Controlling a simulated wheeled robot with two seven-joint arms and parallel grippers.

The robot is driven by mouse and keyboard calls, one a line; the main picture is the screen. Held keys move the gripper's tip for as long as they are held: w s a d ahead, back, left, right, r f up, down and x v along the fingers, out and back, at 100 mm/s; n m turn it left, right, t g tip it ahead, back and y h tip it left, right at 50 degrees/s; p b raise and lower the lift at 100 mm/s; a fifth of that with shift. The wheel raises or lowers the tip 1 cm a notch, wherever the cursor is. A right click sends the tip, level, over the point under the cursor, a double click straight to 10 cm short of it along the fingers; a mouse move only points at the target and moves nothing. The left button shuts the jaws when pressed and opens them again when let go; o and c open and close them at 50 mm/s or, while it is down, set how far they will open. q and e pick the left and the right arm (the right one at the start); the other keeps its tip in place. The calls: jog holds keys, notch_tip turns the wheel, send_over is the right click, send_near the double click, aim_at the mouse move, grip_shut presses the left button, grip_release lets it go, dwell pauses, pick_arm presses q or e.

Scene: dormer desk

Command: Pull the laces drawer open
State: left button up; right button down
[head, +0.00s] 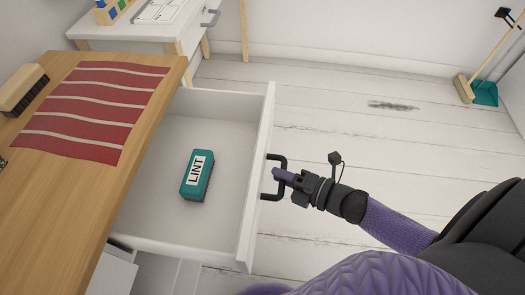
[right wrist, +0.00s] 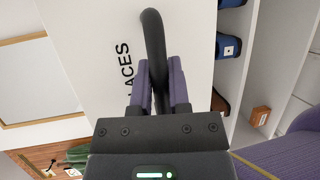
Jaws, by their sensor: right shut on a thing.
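The laces drawer (head: 145,222) is white and stands well out from under the wooden desk top, its inside showing in the head view. Its front (right wrist: 90,60) carries the word "LACES", partly hidden by my gripper, in the right wrist view. A dark bar handle (head: 284,162) is on that front and also shows in the right wrist view (right wrist: 152,35). My right gripper (head: 279,173) is shut on the handle, with its purple fingers (right wrist: 160,85) on either side of the bar. My left gripper is not in view.
A teal box marked LINT (head: 197,175) lies in the drawer. A red striped mat (head: 100,108) and a brush (head: 22,90) are on the desk top (head: 60,205). Floor to the right of the drawer is clear, with a broom (head: 465,88) and teal dustpan (head: 487,95) far off.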

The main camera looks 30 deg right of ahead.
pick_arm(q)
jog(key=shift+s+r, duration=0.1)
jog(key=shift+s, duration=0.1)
pick_arm(e)
jog(key=shift+s+d, duration=0.4)
jog(key=shift+d, duration=0.2)
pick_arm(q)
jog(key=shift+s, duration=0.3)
pick_arm(e)
jog(key=c, duration=0.6)
grip_release()
pick_arm(q)
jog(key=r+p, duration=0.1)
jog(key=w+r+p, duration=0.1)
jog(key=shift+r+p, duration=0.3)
jog(key=shift+p, duration=0.1)
pick_arm(e)
jog(key=v, duration=1)
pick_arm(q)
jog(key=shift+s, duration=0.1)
